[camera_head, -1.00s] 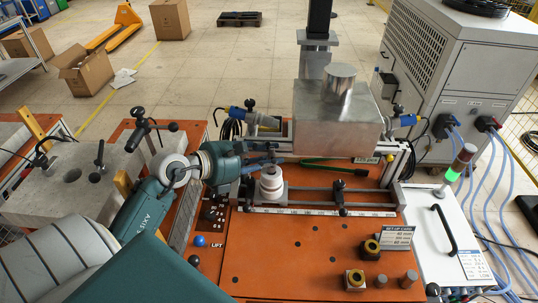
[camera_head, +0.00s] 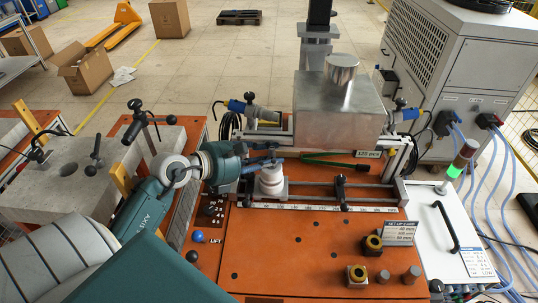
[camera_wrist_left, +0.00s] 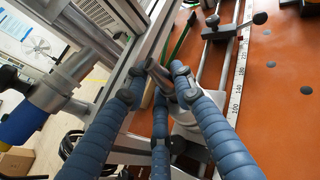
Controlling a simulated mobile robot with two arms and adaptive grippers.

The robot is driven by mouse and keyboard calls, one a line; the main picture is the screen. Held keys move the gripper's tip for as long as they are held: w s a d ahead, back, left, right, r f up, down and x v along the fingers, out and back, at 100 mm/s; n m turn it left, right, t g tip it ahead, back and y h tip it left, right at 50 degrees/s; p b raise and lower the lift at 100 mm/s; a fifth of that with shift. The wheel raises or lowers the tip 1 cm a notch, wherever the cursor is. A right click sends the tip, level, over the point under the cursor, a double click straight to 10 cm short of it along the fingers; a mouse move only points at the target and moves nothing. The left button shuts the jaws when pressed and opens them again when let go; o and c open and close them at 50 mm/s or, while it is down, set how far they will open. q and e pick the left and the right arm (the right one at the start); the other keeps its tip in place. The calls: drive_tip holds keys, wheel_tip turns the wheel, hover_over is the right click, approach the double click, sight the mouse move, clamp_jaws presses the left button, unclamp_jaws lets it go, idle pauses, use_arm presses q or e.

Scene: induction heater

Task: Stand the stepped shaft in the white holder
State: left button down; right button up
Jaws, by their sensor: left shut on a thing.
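My left gripper (camera_head: 270,153) reaches in from the left over the rail fixture. Its blue ribbed fingers are shut on the silver stepped shaft (camera_wrist_left: 158,72), which shows between the fingertips in the left wrist view and looks tilted there. The white holder (camera_head: 271,184) is a round stepped piece on the rails, directly below the fingers. It shows partly behind the fingers in the left wrist view (camera_wrist_left: 186,118). The fingers hide most of the shaft, and I cannot tell whether its lower end touches the holder. My right gripper is not in view.
A large metal box (camera_head: 335,112) with a cylinder on top stands just behind and right of the holder. A black clamp (camera_head: 341,190) sits on the rail to the right. Small blocks and cylinders (camera_head: 357,275) stand front right. The orange tabletop's middle (camera_head: 290,240) is clear.

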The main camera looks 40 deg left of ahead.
use_arm(q)
drive_tip(key=shift+f, duration=0.25)
drive_tip(key=c, duration=1.4)
unclamp_jaws()
drive_tip(key=shift+f, duration=0.15)
drive_tip(key=shift+o, duration=0.2)
drive_tip(key=shift+s, duration=0.1)
wheel_tip(320, 180, up, 10)
drive_tip(key=shift+r, duration=0.15)
